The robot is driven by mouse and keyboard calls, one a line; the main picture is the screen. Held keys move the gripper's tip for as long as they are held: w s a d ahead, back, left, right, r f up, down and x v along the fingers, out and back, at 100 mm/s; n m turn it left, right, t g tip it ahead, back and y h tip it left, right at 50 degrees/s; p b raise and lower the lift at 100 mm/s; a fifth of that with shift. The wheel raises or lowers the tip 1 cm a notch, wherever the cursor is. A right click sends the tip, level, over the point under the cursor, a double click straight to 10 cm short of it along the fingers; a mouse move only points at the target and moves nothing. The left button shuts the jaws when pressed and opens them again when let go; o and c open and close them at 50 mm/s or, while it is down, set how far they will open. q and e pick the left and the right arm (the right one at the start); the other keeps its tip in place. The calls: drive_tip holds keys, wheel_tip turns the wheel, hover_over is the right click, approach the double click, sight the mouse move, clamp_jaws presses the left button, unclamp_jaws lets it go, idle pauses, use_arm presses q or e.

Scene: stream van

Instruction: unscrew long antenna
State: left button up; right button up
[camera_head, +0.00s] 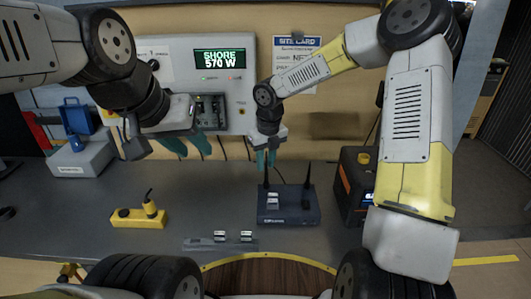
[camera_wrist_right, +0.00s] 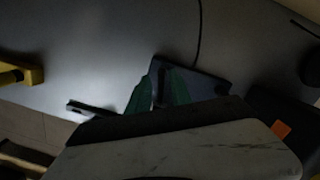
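A dark router (camera_head: 289,216) sits on the grey bench, with one antenna upright at its left (camera_head: 266,178) and another at its right (camera_head: 308,170). I cannot tell which antenna is longer, as the left one's top is hidden. My right gripper (camera_head: 266,158) points down over the left antenna, its teal fingers close together around the upper part. The right wrist view shows the dark antenna (camera_wrist_right: 160,88) between the fingers (camera_wrist_right: 157,92), and part of the router (camera_wrist_right: 208,88). My left gripper (camera_head: 187,146) is empty in front of the wall panel, its teal fingers spread.
A yellow block (camera_head: 138,218) with a black knob stands at the left. A grey holder (camera_head: 205,244) with small light pieces lies in front. A dark orange-trimmed case (camera_head: 352,180) stands right of the router. A blue-lidded box (camera_head: 82,158) is at the far left.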

drive_tip(key=shift+m, duration=0.3)
drive_tip(key=m, duration=0.3)
drive_tip(key=shift+d+m, duration=0.1)
drive_tip(key=shift+m, duration=0.2)
drive_tip(key=m, duration=0.4)
drive_tip(key=shift+h, duration=0.4)
clamp_jaws()
idle(1.2)
